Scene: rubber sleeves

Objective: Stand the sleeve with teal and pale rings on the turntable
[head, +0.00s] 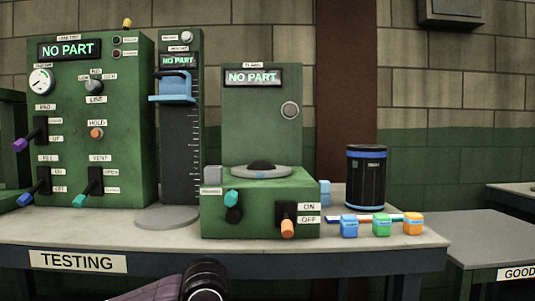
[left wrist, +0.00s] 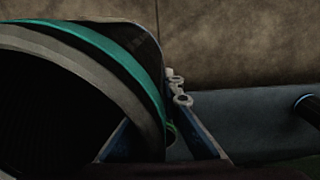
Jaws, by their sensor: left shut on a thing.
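The sleeve (left wrist: 125,60) fills the left of the left wrist view, large and close. It is black, with a teal ring and a pale grey ring near its open dark end. My left gripper (left wrist: 160,112) is shut on the sleeve's wall, one finger at the dark opening and one outside. The turntable (head: 280,172) is a pale disc with a dark dome at its centre, on a green machine in the head view. Its screen reads NO PART, and no sleeve is on it. The sleeve is not seen in the head view. My right gripper is out of view.
A dark cylinder with blue bands (head: 366,182) stands right of the turntable machine. Several small coloured blocks (head: 381,226) lie before it. A tall gauge column (head: 181,120) and a green test panel (head: 100,125) stand left. Part of my arm shows at the bottom.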

